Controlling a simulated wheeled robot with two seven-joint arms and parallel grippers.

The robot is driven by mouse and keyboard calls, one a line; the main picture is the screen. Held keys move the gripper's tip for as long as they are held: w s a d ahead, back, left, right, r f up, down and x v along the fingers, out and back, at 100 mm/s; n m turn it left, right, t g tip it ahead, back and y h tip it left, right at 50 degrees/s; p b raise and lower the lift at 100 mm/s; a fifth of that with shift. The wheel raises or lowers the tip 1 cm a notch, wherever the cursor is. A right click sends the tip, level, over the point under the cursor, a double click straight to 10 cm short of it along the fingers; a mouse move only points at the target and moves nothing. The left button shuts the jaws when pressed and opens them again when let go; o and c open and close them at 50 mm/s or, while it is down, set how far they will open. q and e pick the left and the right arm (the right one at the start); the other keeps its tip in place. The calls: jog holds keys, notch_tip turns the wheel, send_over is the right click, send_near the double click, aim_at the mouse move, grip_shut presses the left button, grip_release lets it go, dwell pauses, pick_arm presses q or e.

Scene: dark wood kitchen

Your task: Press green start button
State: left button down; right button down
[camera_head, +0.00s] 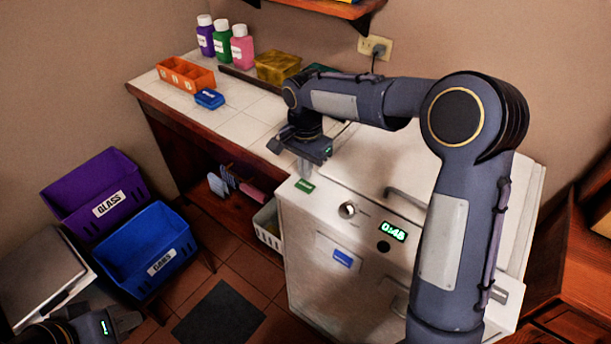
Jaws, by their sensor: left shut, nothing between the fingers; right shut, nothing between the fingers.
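A white machine (325,262) stands in the middle, with a knob (347,210), a lit green display (394,231) reading 0:45 and a dark round spot (383,246) on its front. A small green piece (304,187) with faint lettering lies at its top left front edge; it looks like the start button. My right gripper (305,170) is shut and empty, its fingers pointing down just above the green piece. I cannot tell whether they touch it. My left gripper (128,320) is shut and empty at the bottom left, far from the machine.
A tiled counter (245,115) holds bottles (222,40), an orange bin (186,75), a blue box (209,98) and a yellow box (278,67). Purple (75,200) and blue bins (130,255) stand at left. My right arm hides part of the machine.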

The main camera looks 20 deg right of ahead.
aim_at(306, 186)
jog(key=shift+f, duration=1.5)
jog(key=shift+f, duration=0.1)
